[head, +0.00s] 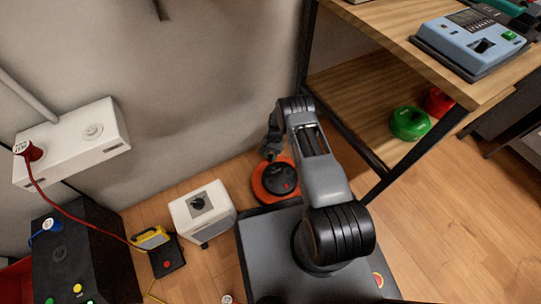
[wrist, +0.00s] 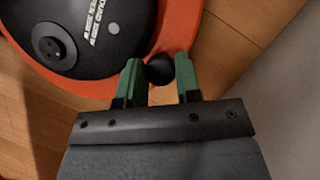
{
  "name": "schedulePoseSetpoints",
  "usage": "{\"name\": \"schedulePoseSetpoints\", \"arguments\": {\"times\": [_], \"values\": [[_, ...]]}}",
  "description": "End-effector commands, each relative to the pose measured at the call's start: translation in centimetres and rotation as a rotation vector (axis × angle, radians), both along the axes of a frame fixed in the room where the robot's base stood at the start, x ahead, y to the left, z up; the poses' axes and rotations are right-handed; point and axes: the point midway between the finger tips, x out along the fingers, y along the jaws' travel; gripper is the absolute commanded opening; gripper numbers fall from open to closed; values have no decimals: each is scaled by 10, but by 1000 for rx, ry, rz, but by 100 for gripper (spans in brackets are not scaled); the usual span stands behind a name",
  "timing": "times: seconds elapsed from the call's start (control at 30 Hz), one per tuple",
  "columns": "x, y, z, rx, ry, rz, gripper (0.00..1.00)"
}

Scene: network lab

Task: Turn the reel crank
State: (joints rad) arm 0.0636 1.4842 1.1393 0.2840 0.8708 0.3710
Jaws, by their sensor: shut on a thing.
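The reel (head: 264,186) stands on the wood floor beside my base, with an orange rim and a black domed hub. In the wrist view the reel's black hub (wrist: 95,30) fills the upper left, with white lettering and a round boss. The crank knob (wrist: 159,69) is a small black ball at the edge of the orange rim. My gripper (wrist: 160,80) has green fingertips on either side of the knob and is shut on it. In the head view my gripper (head: 270,145) is partly hidden by its own wrist, and the knob cannot be made out.
A white box with a dark dial (head: 202,212) stands left of the reel. A yellow meter (head: 150,238) and a black cabinet (head: 80,262) are further left. A wooden shelf unit (head: 350,95) stands to the right, holding green (head: 409,123) and red rolls. The wall is close behind.

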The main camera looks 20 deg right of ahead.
Motion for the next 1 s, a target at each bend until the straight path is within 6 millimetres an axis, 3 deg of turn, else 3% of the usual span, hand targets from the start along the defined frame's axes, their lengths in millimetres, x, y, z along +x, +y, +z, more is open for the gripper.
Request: {"name": "schedulePoseSetpoints", "arguments": {"times": [0.27, 0.3, 0.4, 0.73, 1.0], "values": [[1, -1, 0, -1, -4, 1, 0], [1, -1, 0, -1, -4, 1, 32], [1, 0, 0, -1, -4, 1, 40], [3, -2, 8, 0, -3, 1, 40], [19, -13, 56, -1, -5, 0, 40]]}}
